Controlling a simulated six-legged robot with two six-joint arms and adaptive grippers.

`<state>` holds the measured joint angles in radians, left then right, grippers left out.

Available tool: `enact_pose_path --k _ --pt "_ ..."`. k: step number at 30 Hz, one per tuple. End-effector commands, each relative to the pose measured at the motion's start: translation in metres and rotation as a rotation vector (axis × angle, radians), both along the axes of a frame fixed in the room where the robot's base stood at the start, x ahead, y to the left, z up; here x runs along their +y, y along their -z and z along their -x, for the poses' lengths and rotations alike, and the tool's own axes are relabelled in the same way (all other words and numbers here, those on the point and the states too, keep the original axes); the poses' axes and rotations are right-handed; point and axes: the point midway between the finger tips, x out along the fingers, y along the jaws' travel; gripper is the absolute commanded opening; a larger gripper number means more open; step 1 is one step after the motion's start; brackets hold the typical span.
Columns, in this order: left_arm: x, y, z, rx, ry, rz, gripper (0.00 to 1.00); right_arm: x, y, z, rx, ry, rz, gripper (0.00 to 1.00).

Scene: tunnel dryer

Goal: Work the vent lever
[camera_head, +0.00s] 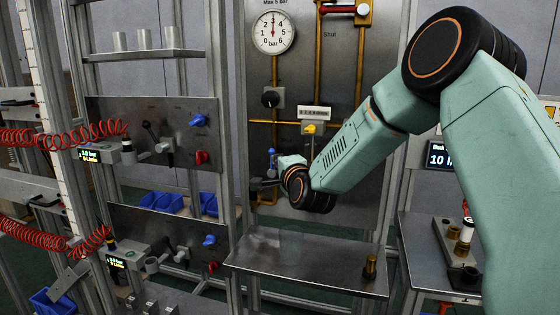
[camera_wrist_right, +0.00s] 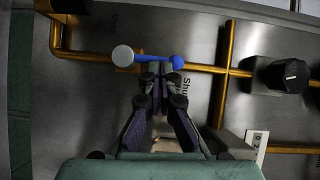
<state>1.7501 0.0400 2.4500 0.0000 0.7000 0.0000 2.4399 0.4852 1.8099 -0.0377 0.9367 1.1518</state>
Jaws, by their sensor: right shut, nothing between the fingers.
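The vent lever (camera_wrist_right: 148,58) is a blue bar with a grey round end at its left, mounted on a brass pipe fitting. It lies about level across the right wrist view, just beyond the fingertips. In the head view the lever is small and partly hidden by my right wrist; a bit of blue (camera_head: 271,173) shows there. My right gripper (camera_wrist_right: 160,86) is shut with nothing in it, its fingertips close to the lever's blue bar. Whether they touch it, I cannot tell. The right gripper also shows small in the head view (camera_head: 263,184). My left gripper is not in view.
The steel panel carries brass pipes, a pressure gauge (camera_head: 273,32), a black knob (camera_head: 270,99) and a yellow button (camera_head: 310,129). The black knob also shows in the wrist view (camera_wrist_right: 287,75). A shelf (camera_head: 300,265) below holds a small brass piece (camera_head: 371,267).

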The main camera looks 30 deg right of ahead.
Motion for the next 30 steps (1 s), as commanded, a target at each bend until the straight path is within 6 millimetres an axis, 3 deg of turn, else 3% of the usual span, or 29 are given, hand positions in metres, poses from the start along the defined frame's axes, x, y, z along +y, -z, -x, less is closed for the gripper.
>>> enact_pose_path --k 19,30 --pt "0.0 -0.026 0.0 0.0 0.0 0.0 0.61 0.004 -0.006 -0.005 0.104 0.0 0.089 0.0" --pt "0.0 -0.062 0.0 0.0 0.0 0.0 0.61 0.011 -0.011 -0.013 0.247 -0.001 0.214 0.0"
